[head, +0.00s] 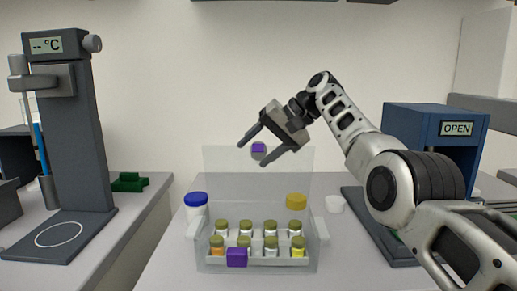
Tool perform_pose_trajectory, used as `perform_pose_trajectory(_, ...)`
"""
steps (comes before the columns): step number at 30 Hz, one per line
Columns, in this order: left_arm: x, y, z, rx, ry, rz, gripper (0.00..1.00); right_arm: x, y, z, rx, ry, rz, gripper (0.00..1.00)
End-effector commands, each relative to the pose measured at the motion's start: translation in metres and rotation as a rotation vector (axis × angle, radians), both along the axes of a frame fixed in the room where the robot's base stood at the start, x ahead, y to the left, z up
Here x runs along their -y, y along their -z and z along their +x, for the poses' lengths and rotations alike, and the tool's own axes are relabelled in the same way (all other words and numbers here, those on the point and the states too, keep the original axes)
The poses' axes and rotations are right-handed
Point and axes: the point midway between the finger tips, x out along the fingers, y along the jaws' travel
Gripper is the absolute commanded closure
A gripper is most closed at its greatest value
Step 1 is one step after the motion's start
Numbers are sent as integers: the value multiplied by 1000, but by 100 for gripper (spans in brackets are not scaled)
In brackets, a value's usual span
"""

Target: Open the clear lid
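The clear lid (225,170) stands upright at the back of a clear box (314,245), so the box is open at the top. A small purple tab (258,147) sits at the lid's upper edge. My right gripper (253,154) is at the lid's upper edge, its two fingers spread apart. The tab shows in the gap between them; I cannot tell whether either finger touches it. Several vials with olive caps (270,243) stand in rows in the box. My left gripper is not in view.
A purple block (236,257) is at the box's front. A blue-capped jar (196,203) and a yellow-capped jar (296,201) stand behind it. A dark stand with a temperature display (75,140) is left; a blue unit marked OPEN (430,125) is right, behind my arm.

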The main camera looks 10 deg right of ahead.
Motion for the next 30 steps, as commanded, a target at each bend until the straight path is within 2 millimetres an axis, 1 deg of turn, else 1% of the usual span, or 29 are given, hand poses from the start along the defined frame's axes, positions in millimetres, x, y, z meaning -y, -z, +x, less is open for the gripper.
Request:
perform_pose_trajectory(7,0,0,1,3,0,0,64,1,-2,0,2,0,1,45)
perform_pose_trajectory(11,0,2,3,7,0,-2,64,10,-11,-4,6,2,1,45)
perform_pose_trajectory(13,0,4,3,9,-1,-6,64,19,-19,-7,7,3,1,45)
perform_pose_trajectory(17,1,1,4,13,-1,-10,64,39,-42,-17,6,4,2,45)
perform_pose_trajectory(21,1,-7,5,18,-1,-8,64,63,-68,-27,4,3,2,45)
perform_pose_trajectory(24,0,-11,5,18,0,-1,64,77,-84,-34,3,3,1,45)
perform_pose_trajectory(30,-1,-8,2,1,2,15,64,98,-104,-43,1,2,0,45)
